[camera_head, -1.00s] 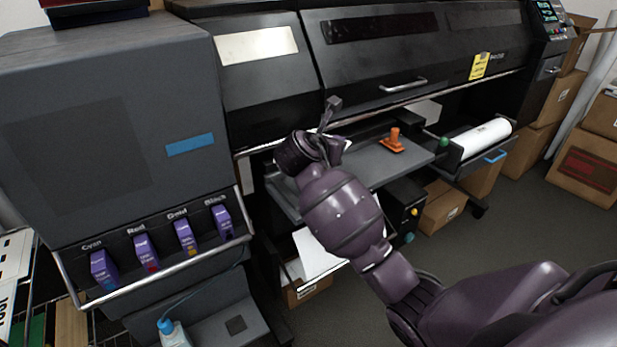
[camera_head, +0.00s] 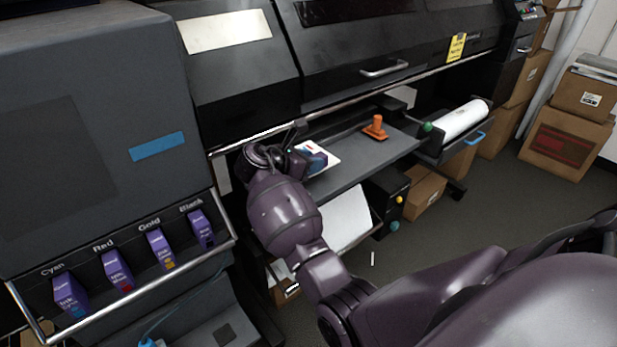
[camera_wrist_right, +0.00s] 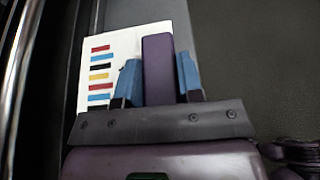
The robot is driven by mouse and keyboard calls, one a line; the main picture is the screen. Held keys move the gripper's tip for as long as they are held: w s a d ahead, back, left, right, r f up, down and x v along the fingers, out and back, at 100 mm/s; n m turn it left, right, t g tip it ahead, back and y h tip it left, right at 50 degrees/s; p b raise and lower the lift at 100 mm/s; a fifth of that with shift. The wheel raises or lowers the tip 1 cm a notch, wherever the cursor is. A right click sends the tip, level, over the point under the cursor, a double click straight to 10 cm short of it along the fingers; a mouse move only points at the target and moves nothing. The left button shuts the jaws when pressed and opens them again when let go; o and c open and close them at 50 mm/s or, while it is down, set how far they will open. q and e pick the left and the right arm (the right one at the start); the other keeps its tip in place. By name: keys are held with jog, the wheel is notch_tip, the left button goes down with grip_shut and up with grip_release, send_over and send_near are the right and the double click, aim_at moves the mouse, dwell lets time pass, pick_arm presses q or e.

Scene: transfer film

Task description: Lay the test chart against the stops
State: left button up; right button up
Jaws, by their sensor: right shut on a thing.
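The test chart is a white card with coloured stripes. In the head view the chart (camera_head: 327,163) shows just right of my right gripper (camera_head: 300,148), at the left end of the grey tray (camera_head: 366,152) under the printer. In the right wrist view the chart (camera_wrist_right: 120,45) spreads out beyond the fingers of my right gripper (camera_wrist_right: 158,88). That gripper is shut on the chart; an upright purple shape shows between its blue fingers. I cannot tell whether the card touches the tray. I cannot make out the stops. My left gripper is out of view.
An orange handled thing (camera_head: 376,128) stands on the tray to the right. A white roll (camera_head: 462,122) lies farther right. The ink cabinet (camera_head: 95,130) stands at the left, and the printer's front cover (camera_head: 350,60) overhangs the tray.

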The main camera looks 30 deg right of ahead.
aim_at(310, 188)
notch_tip(310, 188, down, 4)
jog(key=shift+f+b, duration=0.25)
jog(key=shift+b, duration=0.3)
jog(key=shift+f, duration=0.15)
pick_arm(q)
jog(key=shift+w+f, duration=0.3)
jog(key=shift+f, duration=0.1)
pick_arm(e)
jog(key=o, duration=0.9)
jog(key=shift+c, duration=0.2)
jog(key=shift+o, duration=0.4)
jog(key=shift+a, duration=0.1)
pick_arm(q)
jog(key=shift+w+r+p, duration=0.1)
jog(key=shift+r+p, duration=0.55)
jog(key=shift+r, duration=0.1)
pick_arm(e)
jog(key=v, duration=1.2)
